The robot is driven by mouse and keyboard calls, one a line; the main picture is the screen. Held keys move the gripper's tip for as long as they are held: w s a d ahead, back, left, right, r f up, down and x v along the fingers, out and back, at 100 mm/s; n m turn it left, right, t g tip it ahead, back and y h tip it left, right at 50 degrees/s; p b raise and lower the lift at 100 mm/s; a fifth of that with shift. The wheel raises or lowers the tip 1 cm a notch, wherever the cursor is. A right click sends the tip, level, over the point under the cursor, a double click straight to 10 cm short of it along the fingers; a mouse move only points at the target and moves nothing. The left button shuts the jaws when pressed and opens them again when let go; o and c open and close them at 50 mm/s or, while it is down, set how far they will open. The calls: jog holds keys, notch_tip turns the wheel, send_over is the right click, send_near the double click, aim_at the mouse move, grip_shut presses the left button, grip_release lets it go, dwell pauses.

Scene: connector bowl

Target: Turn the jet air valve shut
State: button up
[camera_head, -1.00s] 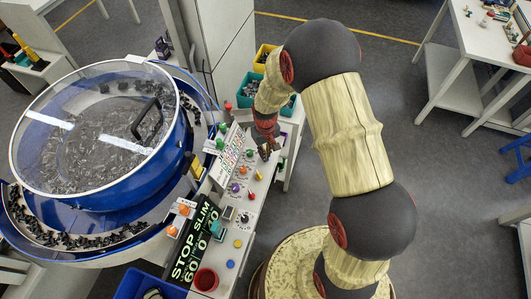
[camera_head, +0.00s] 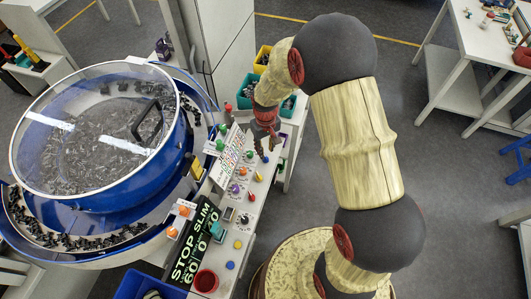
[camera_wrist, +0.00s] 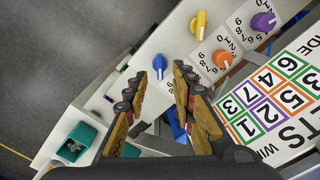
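A row of coloured valve knobs sits on the white panel (camera_wrist: 158,42). In the wrist view a yellow knob (camera_wrist: 199,25), an orange knob (camera_wrist: 222,58) and a purple knob (camera_wrist: 264,22) show beside printed number scales. I cannot tell for sure which one is the jet air valve. My gripper (camera_wrist: 172,68) is open, with a clear gap between its fingertips. In the head view it hangs over the far end of the panel (camera_head: 264,156); contact with the blue handle cannot be told.
A numbered card (camera_wrist: 277,95) stands close beside the knobs. The blue bowl feeder (camera_head: 130,205) with a clear lid is to the left. Coloured bins (camera_head: 245,90) stand behind.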

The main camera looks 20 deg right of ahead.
notch_tip(320, 180, up, 8)
jog(key=shift+f, duration=0.15)
dwell(0.6)
jog(key=s+r+m+t+b, duration=0.1)
jog(key=s+r+b, duration=0.3)
jog(key=s+r, duration=0.5)
jog(key=s+r+m+t+b, duration=0.1)
jog(key=s+r+t+b, duration=0.3)
jog(key=s+r, duration=0.5)
jog(key=s, duration=0.4)
jog(key=shift+s+d+t, duration=0.25)
jog(key=shift+d+t, duration=0.05)
jog(key=shift+d, duration=0.05)
